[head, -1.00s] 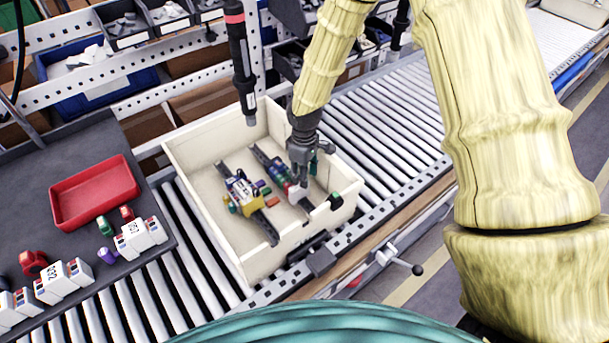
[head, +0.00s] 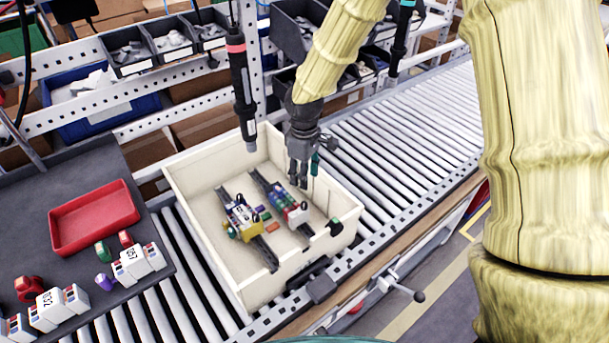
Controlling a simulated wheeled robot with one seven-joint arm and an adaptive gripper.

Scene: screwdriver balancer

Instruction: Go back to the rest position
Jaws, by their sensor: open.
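My gripper (head: 298,178) hangs over the cream box (head: 199,160) on the roller conveyor, fingers pointing down. It is open with nothing visible between its fingers. It sits above the right-hand rail assembly (head: 283,205), which lies in the box and carries a white-and-red block and small coloured parts. The left-hand rail assembly (head: 243,219) with a yellow-and-white block lies beside it, apart from the gripper. Small coloured blocks (head: 264,214) lie between the two rails.
A black screwdriver (head: 241,85) hangs vertically just left of my gripper by the box's back wall. A red tray (head: 94,216) and white modules (head: 138,262) lie on the dark table at left. Part bins (head: 172,38) line the back. The conveyor (head: 400,130) at right is clear.

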